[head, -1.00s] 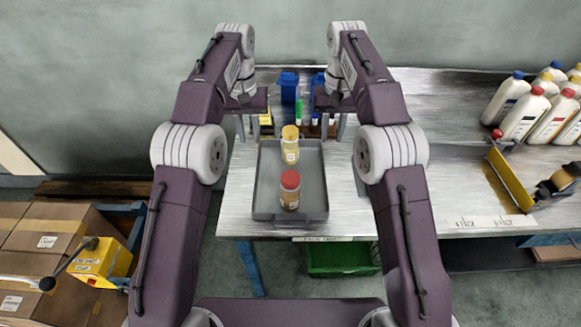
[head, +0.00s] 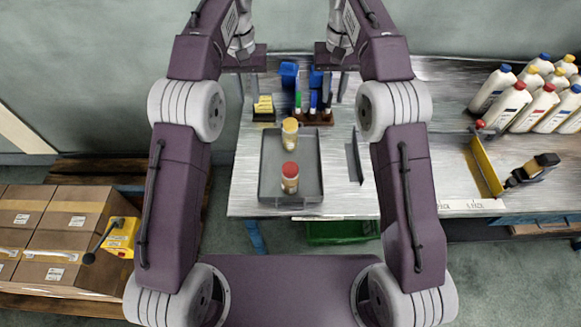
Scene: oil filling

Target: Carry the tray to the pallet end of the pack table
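The grey tray (head: 305,193) lies flat on the left part of the pack table (head: 240,190), close to its front edge. Two small bottles stand upright in it: a yellow-capped one (head: 290,142) toward the back and a red-capped one (head: 290,184) toward the front. My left gripper (head: 249,92) is behind the tray's back left corner, its two fingers apart with nothing between them. My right gripper (head: 334,95) is behind the back right corner, also open and empty. Both are clear of the tray.
A pallet with cardboard boxes (head: 72,215) stands left of the table. A yellow block (head: 264,104), blue bins (head: 289,74) and a marker rack (head: 318,118) are behind the tray. A thin dark upright plate (head: 354,160) is to its right. Several white bottles (head: 530,105) stand far right.

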